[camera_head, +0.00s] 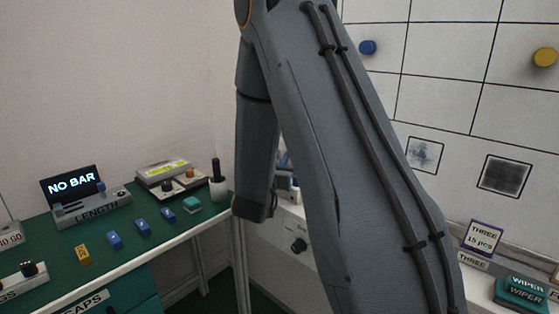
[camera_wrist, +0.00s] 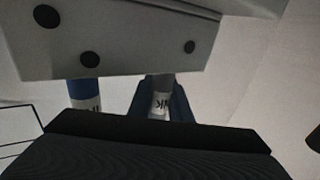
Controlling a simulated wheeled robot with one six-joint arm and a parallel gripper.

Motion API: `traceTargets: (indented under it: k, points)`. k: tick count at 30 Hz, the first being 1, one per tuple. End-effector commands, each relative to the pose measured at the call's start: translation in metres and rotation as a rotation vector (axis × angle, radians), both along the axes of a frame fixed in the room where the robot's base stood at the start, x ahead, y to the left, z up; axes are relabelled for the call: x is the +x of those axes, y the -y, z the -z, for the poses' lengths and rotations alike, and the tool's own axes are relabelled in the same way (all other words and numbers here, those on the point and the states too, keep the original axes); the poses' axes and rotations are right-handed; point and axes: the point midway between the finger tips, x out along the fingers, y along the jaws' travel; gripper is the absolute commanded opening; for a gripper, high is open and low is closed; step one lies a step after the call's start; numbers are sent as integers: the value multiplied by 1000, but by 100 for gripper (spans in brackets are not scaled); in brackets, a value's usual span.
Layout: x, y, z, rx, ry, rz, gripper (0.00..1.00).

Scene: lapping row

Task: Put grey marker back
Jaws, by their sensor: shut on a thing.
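In the wrist view my gripper (camera_wrist: 160,104) is shut on the grey marker (camera_wrist: 161,102), with a dark finger on each side of it. The marker is upright in the picture, and part of its dark lettering shows. Its upper end meets or passes behind a pale grey block (camera_wrist: 135,48) with dark round spots. I cannot tell whether it sits in the block. A blue marker (camera_wrist: 84,92) with a white label stands to the left, also partly hidden by the block. In the head view my arm hides the gripper and both markers.
A white gridded board (camera_head: 440,50) bears a blue magnet (camera_head: 368,47) and a yellow magnet (camera_head: 544,57). At right, a ledge (camera_head: 478,284) carries a teal wiper (camera_head: 524,292) and a small sign (camera_head: 482,238). A green bench (camera_head: 130,262) with several small blocks stands at left.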

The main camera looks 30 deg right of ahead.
Motion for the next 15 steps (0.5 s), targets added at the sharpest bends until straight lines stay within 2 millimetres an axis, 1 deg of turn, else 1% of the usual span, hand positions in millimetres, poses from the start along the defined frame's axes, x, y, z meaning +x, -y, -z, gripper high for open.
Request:
traceTargets:
  k: [11,12,14,15]
  points:
    - [0,1,5,-1,2,1,0]
    - [0,1,5,0,1,1,19]
    - [0,1,4,0,1,1,29]
    - [0,1,4,0,1,1,36]
